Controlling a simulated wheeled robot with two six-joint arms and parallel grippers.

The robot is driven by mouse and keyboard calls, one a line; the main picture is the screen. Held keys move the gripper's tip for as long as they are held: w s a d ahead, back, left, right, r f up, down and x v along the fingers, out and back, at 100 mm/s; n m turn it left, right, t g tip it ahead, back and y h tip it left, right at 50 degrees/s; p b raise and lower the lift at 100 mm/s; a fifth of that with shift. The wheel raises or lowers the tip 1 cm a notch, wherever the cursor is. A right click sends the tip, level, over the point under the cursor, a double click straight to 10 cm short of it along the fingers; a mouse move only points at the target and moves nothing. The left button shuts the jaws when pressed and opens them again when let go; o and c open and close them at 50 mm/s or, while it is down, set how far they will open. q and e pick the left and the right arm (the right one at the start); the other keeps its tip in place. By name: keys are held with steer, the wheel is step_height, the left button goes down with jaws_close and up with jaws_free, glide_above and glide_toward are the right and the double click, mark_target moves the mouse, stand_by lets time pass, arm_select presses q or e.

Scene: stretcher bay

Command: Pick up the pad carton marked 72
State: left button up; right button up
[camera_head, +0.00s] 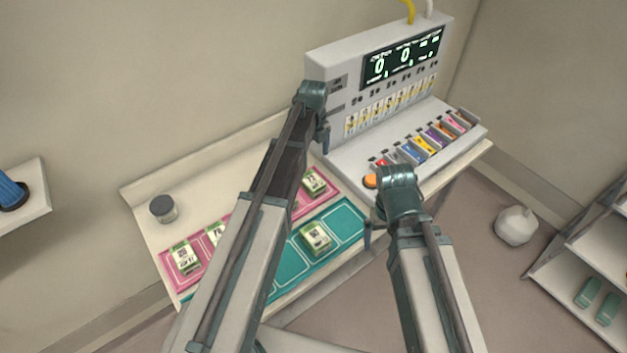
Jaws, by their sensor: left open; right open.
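Several small white-and-green cartons lie on the shelf at the lower left. One carton (184,258) is on the left end of the pink mat (172,284), and another (214,234) is partly hidden behind my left arm. A third (314,183) is at the mat's right end. A fourth carton (316,237) lies on the teal mat (285,272). Their printed numbers are too small to read, so I cannot tell which is marked 72. My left gripper (326,140) is open in front of the console, above the cartons. My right gripper (370,238) is open, right of the teal mat's carton.
A grey console (333,63) with a dark display and a row of coloured slots stands at the back right. A grey-lidded jar (163,209) stands on the shelf at left. A white bag-like object (516,226) is on the floor at right, near side shelves (605,241).

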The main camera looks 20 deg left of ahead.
mark_target(312, 179)
arm_select(q)
step_height(312, 179, down, 9)
steer(key=b, duration=0.8)
steer(key=shift+r+b, duration=0.15)
steer(key=shift+b, duration=0.15)
steer(key=f+b, duration=0.5)
steer(key=shift+a+f, duration=0.15)
steer(key=shift+a, duration=0.2)
steer(key=c, duration=1.5)
